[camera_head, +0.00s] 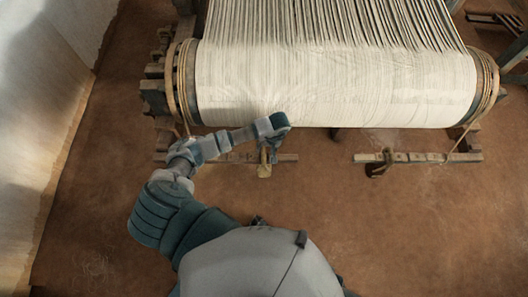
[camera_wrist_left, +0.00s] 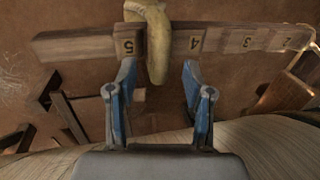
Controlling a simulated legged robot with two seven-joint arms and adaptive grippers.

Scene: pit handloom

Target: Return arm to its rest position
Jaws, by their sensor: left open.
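My left arm reaches up from the bottom of the head view, and its gripper (camera_head: 268,153) points down just in front of the cloth roll. In the left wrist view the gripper (camera_wrist_left: 157,70) is open, with one blue finger on each side. A yellowish curved piece (camera_wrist_left: 157,30) lies over a numbered wooden bar (camera_wrist_left: 80,46), between the marks 5 and 4. Its lower end lies between the two fingertips in that picture, with gaps at both sides. The piece also shows in the head view (camera_head: 264,171), below the gripper. My right gripper is not in view.
The loom's wide roll of pale cloth (camera_head: 340,85) fills the top, close to my gripper. A second wooden bar (camera_head: 420,157) with a similar piece (camera_head: 380,163) lies to the right. A pale wall (camera_head: 40,110) stands at the left. The brown floor (camera_head: 420,235) is clear at lower right.

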